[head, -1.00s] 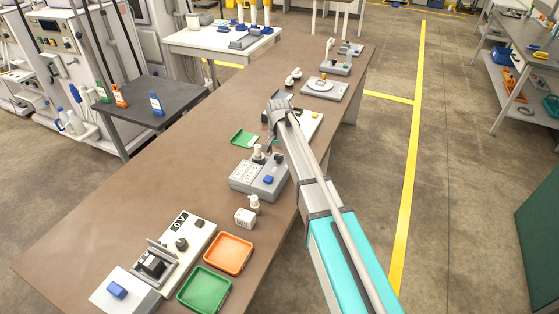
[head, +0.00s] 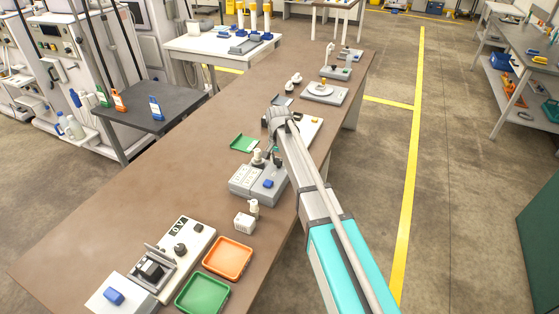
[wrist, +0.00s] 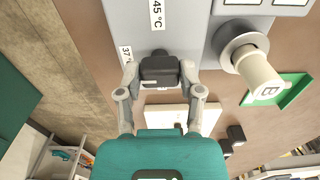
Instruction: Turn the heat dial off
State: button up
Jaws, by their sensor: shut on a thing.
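The heat dial (wrist: 160,70) is a dark knob on a grey control box, with printed temperature labels beside it reading 45 °C and 37. In the wrist view my gripper (wrist: 159,82) has one finger on each side of the dial and is shut on it. The grey box (head: 243,187) stands on the brown bench near its right edge in the head view. There my arm end hides much of the gripper, and the dial's setting cannot be made out. A cream plug marked B (wrist: 261,76) stands on the same box, close to the gripper.
A green tray (head: 243,143) lies just beyond the box. A small white bottle-like item (head: 246,217) stands in front of it. An orange tray (head: 228,258) and another green tray (head: 203,295) lie nearer. The left part of the brown bench (head: 130,210) is clear.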

jog(key=shift+c, duration=0.9)
jog(key=shift+d, duration=0.15)
jog(key=shift+n, duration=0.3)
jog(key=n, duration=0.7)
jog(key=shift+n, duration=0.4)
jog(key=n, duration=0.4)
jog(key=shift+n, duration=0.3)
jog(key=n, duration=0.5)
jog(key=shift+s, duration=0.1)
